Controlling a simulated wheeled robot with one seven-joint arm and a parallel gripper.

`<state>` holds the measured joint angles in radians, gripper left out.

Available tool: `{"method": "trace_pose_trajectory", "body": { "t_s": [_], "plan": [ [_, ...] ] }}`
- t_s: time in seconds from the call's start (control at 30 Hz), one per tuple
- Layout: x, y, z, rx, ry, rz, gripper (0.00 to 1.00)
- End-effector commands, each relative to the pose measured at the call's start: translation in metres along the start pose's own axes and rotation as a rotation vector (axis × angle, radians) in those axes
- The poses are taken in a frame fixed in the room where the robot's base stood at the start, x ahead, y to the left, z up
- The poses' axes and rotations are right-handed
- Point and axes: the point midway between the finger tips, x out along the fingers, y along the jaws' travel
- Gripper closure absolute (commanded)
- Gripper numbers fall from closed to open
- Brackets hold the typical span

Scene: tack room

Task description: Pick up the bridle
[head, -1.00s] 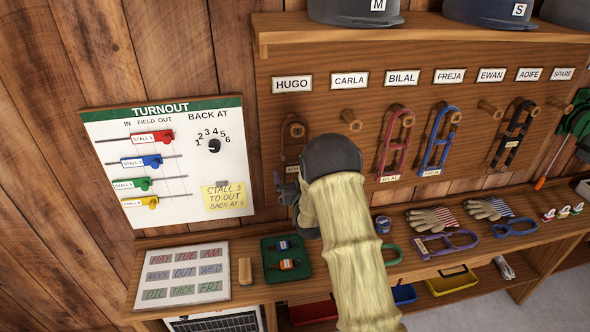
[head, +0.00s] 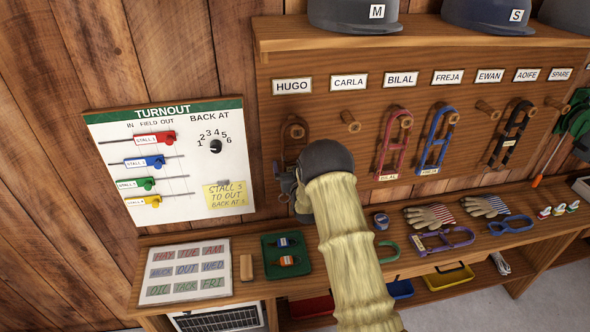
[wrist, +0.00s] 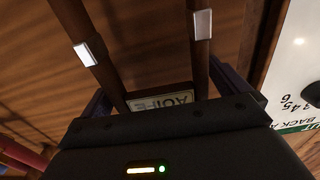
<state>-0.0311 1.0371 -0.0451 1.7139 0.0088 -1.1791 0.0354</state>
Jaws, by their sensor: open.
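A brown bridle (head: 295,132) hangs from the peg under the HUGO label; my wrist hides its lower part in the head view. In the wrist view two brown straps (wrist: 201,60) with silver bands run down to a name tag (wrist: 160,101) that reads AOIFE upside down. My gripper (head: 284,184) is at the bridle's lower end. In the wrist view my gripper (wrist: 160,92) is open, with one dark finger on each side of the straps and tag. I cannot tell whether the fingers touch them.
Red (head: 391,145), blue (head: 436,142) and black (head: 511,133) bridles hang on pegs to the right. The CARLA peg (head: 350,121) is empty. The turnout board (head: 120,190) is close on the left. Gloves and tack lie on the bench (head: 330,268) below.

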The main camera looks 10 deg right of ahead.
Motion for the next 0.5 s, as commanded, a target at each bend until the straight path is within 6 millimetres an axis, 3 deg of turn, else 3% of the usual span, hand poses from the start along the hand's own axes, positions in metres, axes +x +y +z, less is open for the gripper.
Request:
{"method": "trace_pose_trajectory", "body": {
  "t_s": [0.13,0.17,0.4,0.47,0.5],
  "plan": [
    [-0.0001,-0.0001,-0.0002,0.000,0.000,0.000,0.00],
    [-0.0001,-0.0001,-0.0002,0.000,0.000,0.000,0.04],
    [-0.0001,-0.0001,-0.0003,0.000,0.000,0.000,0.51],
    [-0.0001,-0.0002,-0.0003,0.000,0.000,0.000,0.63],
    [0.0004,-0.0002,-0.0024,0.000,0.005,0.000,0.64]
  ]
}}
